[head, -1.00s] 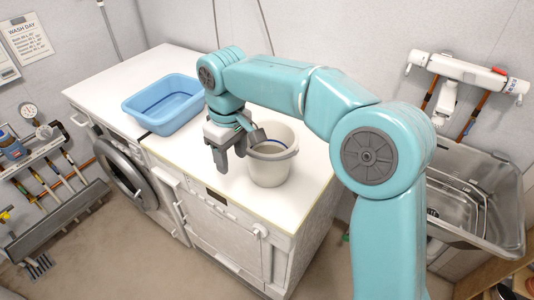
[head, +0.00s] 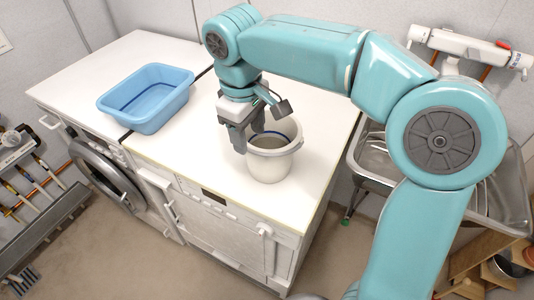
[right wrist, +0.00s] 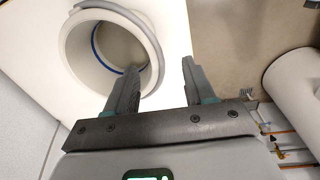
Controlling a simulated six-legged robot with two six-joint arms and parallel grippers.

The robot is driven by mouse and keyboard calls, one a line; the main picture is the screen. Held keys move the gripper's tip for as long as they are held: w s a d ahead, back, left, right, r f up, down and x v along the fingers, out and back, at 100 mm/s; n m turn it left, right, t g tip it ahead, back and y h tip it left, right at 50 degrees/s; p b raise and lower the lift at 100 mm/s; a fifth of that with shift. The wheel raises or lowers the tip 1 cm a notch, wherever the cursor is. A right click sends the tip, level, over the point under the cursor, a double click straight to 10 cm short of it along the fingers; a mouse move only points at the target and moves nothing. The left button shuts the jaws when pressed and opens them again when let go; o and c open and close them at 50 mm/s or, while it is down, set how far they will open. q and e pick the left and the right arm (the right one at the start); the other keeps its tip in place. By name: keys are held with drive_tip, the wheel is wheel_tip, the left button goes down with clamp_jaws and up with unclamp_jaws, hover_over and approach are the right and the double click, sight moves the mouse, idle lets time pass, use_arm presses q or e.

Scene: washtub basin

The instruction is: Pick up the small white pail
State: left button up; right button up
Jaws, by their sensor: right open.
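The small white pail (head: 270,166) stands upright on the white worktop, with a grey handle along its rim and a blue line inside. My right gripper (head: 245,146) is open at the pail's left rim, its fingers pointing down. In the right wrist view the pail (right wrist: 80,62) fills the upper left, its round mouth facing the camera. There the gripper (right wrist: 157,78) has its left finger overlapping the pail's rim and its right finger outside over the worktop edge. Whether either finger touches the rim I cannot tell. My left gripper is not in view.
A blue basin (head: 148,97) stands on the worktop (head: 215,165) to the left of the pail. A metal sink (head: 372,160) is to the right, partly behind my right arm. The worktop in front of the pail is bare.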

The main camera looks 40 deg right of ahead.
sight(268, 152)
drive_tip(key=shift+w+d+f, duration=0.1)
drive_tip(key=shift+d+f, duration=0.1)
drive_tip(key=shift+f, duration=0.25)
drive_tip(key=shift+w+d+f, duration=0.1)
drive_tip(key=shift+d+f, duration=0.05)
drive_tip(key=shift+f, duration=0.25)
wheel_tip(268, 152, down, 5)
drive_tip(key=shift+s+d+r, duration=0.1)
drive_tip(key=shift+d+r, duration=0.05)
drive_tip(key=shift+r, duration=0.05)
clamp_jaws()
